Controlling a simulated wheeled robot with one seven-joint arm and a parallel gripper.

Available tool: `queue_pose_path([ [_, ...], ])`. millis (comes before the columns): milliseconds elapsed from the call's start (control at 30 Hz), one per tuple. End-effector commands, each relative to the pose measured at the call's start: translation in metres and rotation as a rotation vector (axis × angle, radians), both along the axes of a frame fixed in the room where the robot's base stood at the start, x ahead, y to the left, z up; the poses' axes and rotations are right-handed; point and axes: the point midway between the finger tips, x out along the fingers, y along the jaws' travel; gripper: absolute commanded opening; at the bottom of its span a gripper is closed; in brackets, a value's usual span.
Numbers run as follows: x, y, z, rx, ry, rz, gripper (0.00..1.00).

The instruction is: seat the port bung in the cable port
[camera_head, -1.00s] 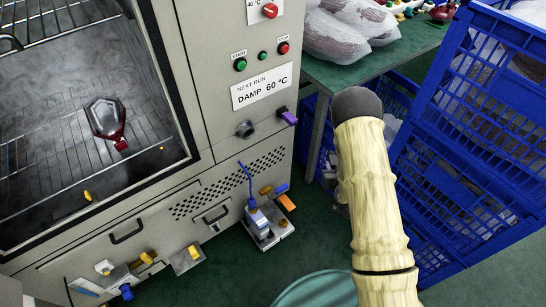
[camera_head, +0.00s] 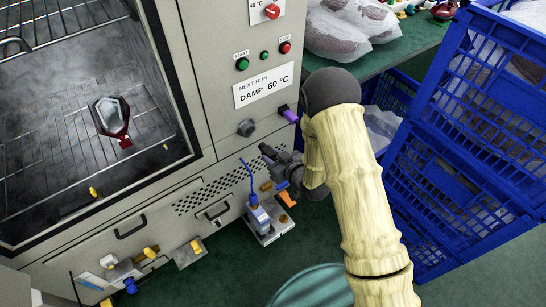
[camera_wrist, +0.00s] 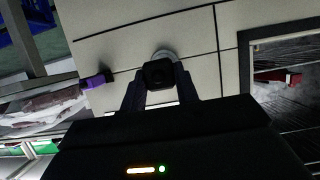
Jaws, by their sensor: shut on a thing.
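The port bung (camera_wrist: 158,74) is a dark block-like piece between my gripper's fingers in the wrist view. My gripper (camera_head: 272,156) is shut on it, in front of the cabinet's lower right front in the head view. The cable port (camera_head: 246,128) is a grey round fitting on the cabinet front, below the DAMP 60 °C label. In the head view the bung is apart from the port, below and right of it. In the wrist view the port's pale rim (camera_wrist: 165,54) shows just behind the bung, which hides most of it.
A purple fitting (camera_head: 289,114) sticks out at the cabinet's right edge. Small fixtures (camera_head: 268,222) stand low in front. Blue crates (camera_head: 450,160) and a green table flank my arm on the right.

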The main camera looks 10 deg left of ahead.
Motion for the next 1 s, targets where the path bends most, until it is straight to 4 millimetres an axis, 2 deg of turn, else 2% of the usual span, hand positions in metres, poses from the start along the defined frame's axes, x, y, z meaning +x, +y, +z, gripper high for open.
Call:
queue_pose_path([
  [167,0.006,0.006,0.0,0.002,-0.003,0.0,0.07],
  [600,0.031,0.038,0.0,0.002,-0.002,0.001,0.07],
  [1000,0.036,0.044,0.0,0.001,0.0,0.002,0.07],
])
